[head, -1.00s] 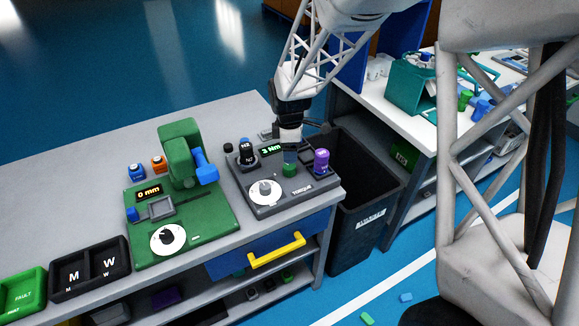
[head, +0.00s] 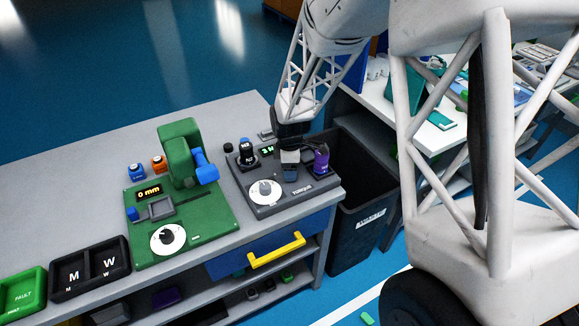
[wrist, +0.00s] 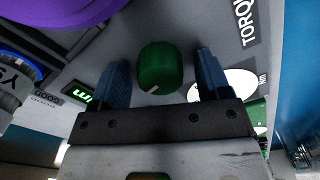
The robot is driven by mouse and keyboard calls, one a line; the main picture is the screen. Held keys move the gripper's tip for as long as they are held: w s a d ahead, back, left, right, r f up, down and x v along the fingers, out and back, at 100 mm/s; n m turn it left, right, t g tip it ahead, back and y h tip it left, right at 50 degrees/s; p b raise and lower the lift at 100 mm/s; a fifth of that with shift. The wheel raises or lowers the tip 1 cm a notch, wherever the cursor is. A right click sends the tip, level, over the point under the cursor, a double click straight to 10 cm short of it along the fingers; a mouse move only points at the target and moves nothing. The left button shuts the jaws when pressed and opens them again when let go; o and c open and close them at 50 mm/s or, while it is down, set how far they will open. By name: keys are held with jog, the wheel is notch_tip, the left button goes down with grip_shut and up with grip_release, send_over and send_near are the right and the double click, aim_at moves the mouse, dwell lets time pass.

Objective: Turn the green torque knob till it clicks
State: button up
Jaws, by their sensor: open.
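The green torque knob (wrist: 160,67) shows in the wrist view, with a pale pointer mark on its near edge. My gripper (wrist: 162,80) is open, with one blue finger on each side of the knob and a gap to each. In the head view my gripper (head: 290,172) is low over the grey torque station (head: 272,208) and hides the knob. The station's display (head: 267,151) is partly covered by my gripper. A white dial (head: 265,192) sits on the station's front left.
A purple-topped part (head: 321,158) stands close to the right of my gripper. A black and blue part (head: 246,152) stands to its left. The green gauge station (head: 215,220) is farther left. A dark bin (head: 360,215) stands beside the table.

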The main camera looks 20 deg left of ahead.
jog(key=c, duration=0.9)
jog(key=shift+m, duration=0.5)
jog(key=m, duration=0.4)
jog(key=shift+m, duration=2.4)
jog(key=o, duration=0.9)
